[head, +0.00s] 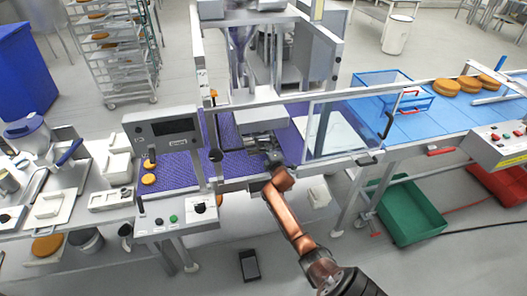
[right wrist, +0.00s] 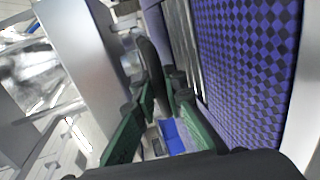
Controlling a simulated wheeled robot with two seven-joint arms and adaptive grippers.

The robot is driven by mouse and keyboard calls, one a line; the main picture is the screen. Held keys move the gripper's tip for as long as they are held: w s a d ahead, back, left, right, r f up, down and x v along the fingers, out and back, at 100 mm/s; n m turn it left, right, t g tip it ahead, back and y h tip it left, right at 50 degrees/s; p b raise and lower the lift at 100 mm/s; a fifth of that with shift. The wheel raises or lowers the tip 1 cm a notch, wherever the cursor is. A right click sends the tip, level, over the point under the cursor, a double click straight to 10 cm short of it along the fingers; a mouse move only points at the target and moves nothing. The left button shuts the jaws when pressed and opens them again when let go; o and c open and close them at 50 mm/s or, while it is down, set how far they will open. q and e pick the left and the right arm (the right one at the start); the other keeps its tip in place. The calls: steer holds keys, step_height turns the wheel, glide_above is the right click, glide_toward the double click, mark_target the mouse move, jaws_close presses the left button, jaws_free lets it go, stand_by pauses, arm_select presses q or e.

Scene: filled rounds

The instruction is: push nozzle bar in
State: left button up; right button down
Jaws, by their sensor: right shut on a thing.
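The nozzle bar (head: 250,140) appears to be the grey metal piece under the depositor head, above the purple checked belt (head: 232,165). My right gripper (head: 271,157) is at its front right end, with my copper-coloured arm reaching up from below. In the right wrist view, the green-padded fingers of my right gripper (right wrist: 163,100) close around a dark upright grip (right wrist: 153,72), which seems to be the bar's handle. The exact contact is partly hidden by the fingers. How far in the bar sits cannot be told. My left gripper is not in view.
A control screen (head: 165,131) stands to the left. Orange rounds (head: 472,84) lie on the blue belt (head: 400,125). A green crate (head: 408,215) is on the floor.

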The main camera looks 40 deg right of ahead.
steer(key=c, duration=2.4)
jaws_free()
steer(key=shift+d, duration=0.15)
steer(key=o, duration=0.3)
steer(key=shift+w, duration=0.15)
steer(key=shift+o, duration=0.7)
steer(key=shift+s, duration=0.2)
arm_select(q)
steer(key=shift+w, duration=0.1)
arm_select(e)
steer(key=v, duration=1.1)
steer(key=shift+s+a, duration=0.25)
steer(key=shift+a, duration=0.1)
